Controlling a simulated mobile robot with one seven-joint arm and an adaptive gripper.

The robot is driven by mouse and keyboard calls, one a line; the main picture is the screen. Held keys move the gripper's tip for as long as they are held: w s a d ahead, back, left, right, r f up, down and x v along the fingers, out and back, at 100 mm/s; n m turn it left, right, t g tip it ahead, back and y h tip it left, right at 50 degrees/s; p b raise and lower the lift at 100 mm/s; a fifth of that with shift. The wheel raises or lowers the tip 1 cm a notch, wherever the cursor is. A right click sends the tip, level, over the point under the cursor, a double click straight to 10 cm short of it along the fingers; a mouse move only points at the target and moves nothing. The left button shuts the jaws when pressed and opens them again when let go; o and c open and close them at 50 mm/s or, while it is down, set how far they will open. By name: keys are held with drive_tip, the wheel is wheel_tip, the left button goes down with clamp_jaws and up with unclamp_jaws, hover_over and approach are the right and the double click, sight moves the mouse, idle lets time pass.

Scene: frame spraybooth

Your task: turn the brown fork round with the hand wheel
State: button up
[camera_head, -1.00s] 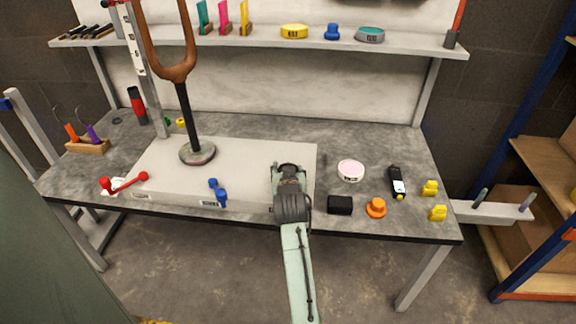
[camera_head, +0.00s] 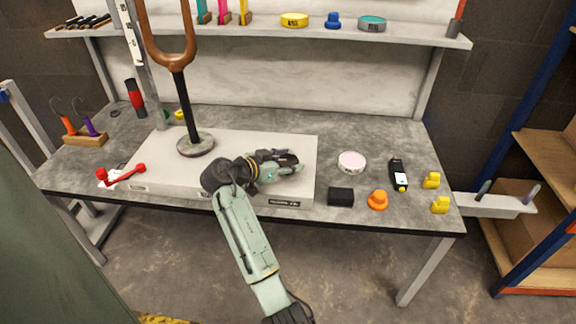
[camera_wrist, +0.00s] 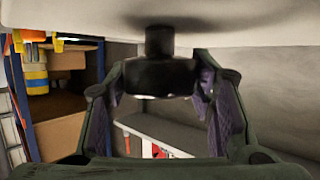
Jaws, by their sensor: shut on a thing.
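The brown fork (camera_head: 168,57) stands upright on a black post with a round foot, its two prongs spread left and right. The post rises from a pale flat box (camera_head: 240,140) on the table. My gripper (camera_head: 285,160) is over the right part of the box, reaching in from the left. In the wrist view my gripper (camera_wrist: 165,100) has its purple-padded fingers on either side of a dark round hand wheel (camera_wrist: 160,78), shut on it. The wheel sits on a short stem from the pale surface. In the head view my gripper mostly hides the wheel.
A red lever (camera_head: 125,177) is at the box's left front. A black block (camera_head: 341,197), an orange knob (camera_head: 377,200), a round pink-topped tub (camera_head: 351,162) and yellow pieces (camera_head: 440,205) lie right of the box. A shelf (camera_head: 270,33) runs behind.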

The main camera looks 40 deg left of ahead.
sight(288, 160)
drive_tip(key=shift+m+h, duration=0.5)
drive_tip(key=shift+h, duration=0.2)
drive_tip(key=shift+f, duration=0.1)
drive_tip(key=o, duration=1.1)
drive_tip(key=shift+o, duration=0.2)
wheel_tip(288, 160, up, 10)
drive_tip(key=shift+r, duration=0.1)
